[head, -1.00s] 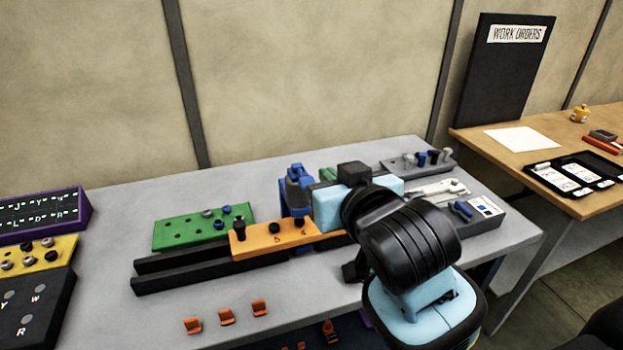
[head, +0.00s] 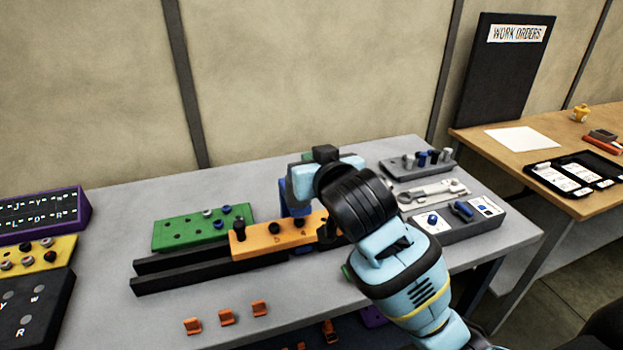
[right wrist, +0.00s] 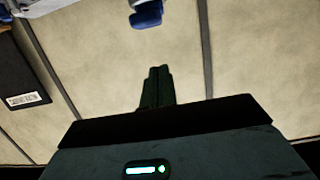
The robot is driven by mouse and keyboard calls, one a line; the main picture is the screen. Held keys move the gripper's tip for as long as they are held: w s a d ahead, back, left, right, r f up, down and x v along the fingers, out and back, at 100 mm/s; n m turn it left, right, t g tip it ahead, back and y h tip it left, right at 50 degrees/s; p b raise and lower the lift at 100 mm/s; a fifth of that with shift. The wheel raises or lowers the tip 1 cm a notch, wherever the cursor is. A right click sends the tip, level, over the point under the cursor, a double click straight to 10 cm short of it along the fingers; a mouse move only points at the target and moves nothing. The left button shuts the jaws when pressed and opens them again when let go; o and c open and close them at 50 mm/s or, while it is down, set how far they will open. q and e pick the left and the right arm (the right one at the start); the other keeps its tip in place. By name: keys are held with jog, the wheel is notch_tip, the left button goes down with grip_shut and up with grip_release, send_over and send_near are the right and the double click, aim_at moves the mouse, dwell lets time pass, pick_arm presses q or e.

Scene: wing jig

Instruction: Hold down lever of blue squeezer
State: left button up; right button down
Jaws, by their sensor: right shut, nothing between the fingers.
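The blue squeezer (head: 284,197) stands on the grey table behind the orange block. In the head view my right wrist covers its upper part and lever. My right gripper (right wrist: 157,69) shows in the right wrist view with its dark fingers shut together and nothing between them. A blue piece (right wrist: 147,15) with a pale part above it shows at the top edge of that view, apart from the fingertips; it may be part of the squeezer. In the head view the fingers are hidden, so I cannot tell whether they touch the lever. My left gripper is not in view.
An orange block (head: 262,243) with black knobs sits on dark rails (head: 170,280). A green block (head: 180,235) lies behind it. A grey peg block (head: 410,172) and a grey box (head: 475,228) stand to the right. Orange clips (head: 227,318) lie in front.

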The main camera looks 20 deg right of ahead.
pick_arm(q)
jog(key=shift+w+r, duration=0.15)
pick_arm(e)
jog(key=shift+s+f, duration=0.15)
jog(key=shift+f, duration=1.75)
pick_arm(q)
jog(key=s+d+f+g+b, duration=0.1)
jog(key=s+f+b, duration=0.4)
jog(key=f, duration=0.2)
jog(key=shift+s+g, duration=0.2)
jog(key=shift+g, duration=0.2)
pick_arm(e)
jog(key=shift+s+f+t, duration=0.15)
jog(key=shift+f+t, duration=0.9)
jog(key=shift+t, duration=0.1)
jog(key=shift+s+f+t, duration=0.15)
jog(key=shift+f+t, duration=0.9)
jog(key=shift+t, duration=0.1)
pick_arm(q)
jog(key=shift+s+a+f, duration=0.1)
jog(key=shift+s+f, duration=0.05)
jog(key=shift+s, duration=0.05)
